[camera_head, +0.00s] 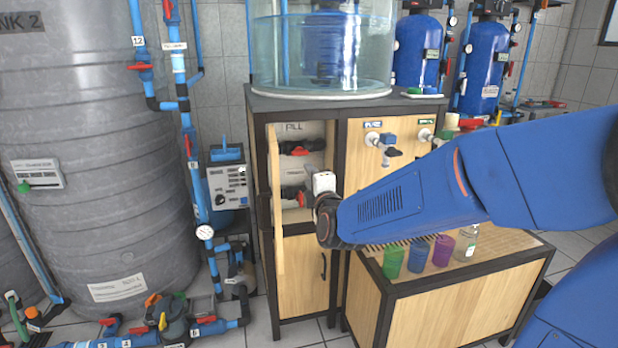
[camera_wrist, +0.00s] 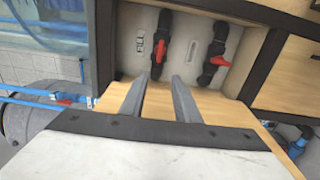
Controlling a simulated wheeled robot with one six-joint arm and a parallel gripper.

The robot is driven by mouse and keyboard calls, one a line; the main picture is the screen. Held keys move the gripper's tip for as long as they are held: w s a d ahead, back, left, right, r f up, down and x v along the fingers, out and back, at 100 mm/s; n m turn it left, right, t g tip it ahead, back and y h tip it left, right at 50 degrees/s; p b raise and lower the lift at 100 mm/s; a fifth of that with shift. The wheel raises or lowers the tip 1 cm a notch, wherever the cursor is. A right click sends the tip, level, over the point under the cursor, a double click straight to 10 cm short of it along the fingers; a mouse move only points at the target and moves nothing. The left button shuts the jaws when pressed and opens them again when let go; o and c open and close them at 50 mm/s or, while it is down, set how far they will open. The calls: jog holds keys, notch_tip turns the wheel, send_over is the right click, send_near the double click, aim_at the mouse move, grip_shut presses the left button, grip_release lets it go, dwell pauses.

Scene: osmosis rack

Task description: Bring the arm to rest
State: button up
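My blue arm (camera_head: 410,205) reaches from the right edge of the head view across to the open cabinet (camera_head: 262,105). My gripper (camera_wrist: 160,79) shows in the wrist view with its two grey fingers apart and nothing between them. The fingers point toward the cabinet's inside, where two dark valves with red handles show, an upper valve (camera_head: 300,148) and a lower valve (camera_head: 292,196). In the wrist view, one red handle (camera_wrist: 160,50) lies just beyond the fingertips; I cannot tell whether they touch. In the head view the fingertips are hard to make out.
The wooden cabinet door (camera_head: 277,210) stands open close to my gripper. A glass tank (camera_head: 322,50) sits on top. Below my arm, a low wooden bench (camera_head: 450,300) carries a green cup (camera_head: 393,262), a blue cup (camera_head: 418,257), a purple cup (camera_head: 443,251) and a bottle (camera_head: 466,243).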

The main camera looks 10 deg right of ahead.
jog(key=s+d+f+m+g, duration=0.2)
jog(key=s+f+m+g, duration=0.2)
jog(key=s, duration=0.8)
jog(key=s+d+f+m+g, duration=0.3)
jog(key=s+m, duration=0.5)
jog(key=s, duration=0.4)
jog(key=s+d+f+m+g, duration=0.3)
jog(key=s+f+m+g, duration=0.2)
jog(key=s, duration=0.8)
jog(key=shift+d+m+g, duration=0.25)
jog(key=shift+m+g, duration=0.35)
